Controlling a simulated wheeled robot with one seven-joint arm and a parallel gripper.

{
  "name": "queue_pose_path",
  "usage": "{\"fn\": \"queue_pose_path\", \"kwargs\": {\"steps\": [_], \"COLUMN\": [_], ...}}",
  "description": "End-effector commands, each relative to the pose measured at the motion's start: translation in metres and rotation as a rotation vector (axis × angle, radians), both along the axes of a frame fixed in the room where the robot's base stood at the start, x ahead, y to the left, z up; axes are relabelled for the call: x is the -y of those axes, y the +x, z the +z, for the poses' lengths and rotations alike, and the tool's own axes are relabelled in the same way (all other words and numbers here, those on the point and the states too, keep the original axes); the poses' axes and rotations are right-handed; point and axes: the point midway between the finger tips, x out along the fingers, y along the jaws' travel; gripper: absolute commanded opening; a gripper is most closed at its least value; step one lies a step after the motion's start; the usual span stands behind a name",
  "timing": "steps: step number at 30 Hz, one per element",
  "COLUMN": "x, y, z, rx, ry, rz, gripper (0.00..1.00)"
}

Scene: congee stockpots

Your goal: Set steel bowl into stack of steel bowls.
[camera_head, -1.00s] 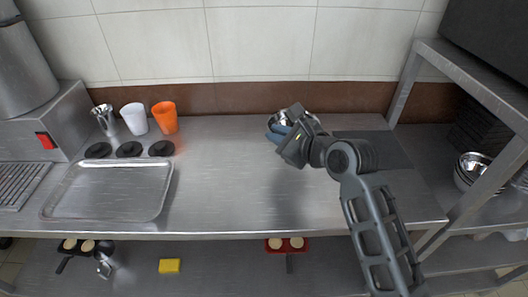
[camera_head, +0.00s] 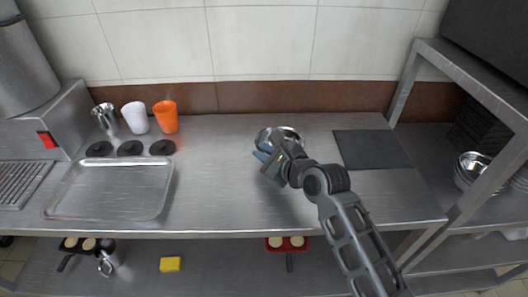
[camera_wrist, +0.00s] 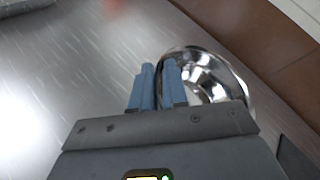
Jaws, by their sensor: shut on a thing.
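A steel bowl (camera_head: 289,135) is at my gripper (camera_head: 262,153) over the middle of the steel counter, toward the back. In the wrist view the shiny bowl (camera_wrist: 215,75) sits at the blue fingers of my gripper (camera_wrist: 160,78), which are shut on its near rim. Part of the bowl is hidden behind the fingers. I cannot tell exactly how high it is above the counter. A stack of steel bowls (camera_head: 470,168) stands on the shelf rack at the right, partly behind a rack post.
A dark mat (camera_head: 370,150) lies on the counter to the right of my gripper. A metal tray (camera_head: 110,190), black discs (camera_head: 130,149), a white cup (camera_head: 135,116) and an orange cup (camera_head: 165,116) are at the left. The rack's post (camera_head: 485,180) stands before the stack.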

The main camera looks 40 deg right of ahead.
Motion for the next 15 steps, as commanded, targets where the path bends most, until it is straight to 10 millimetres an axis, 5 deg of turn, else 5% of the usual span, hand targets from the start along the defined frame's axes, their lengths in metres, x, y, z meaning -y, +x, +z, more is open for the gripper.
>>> {"fn": "queue_pose_path", "kwargs": {"steps": [9,15], "x": [0.0000,0.0000], "y": [0.0000,-0.0001], "z": [-0.0007,-0.0002], "rx": [0.000,0.000], "ry": [0.000,0.000], "rz": [0.000,0.000], "gripper": [0.39,0.39]}}
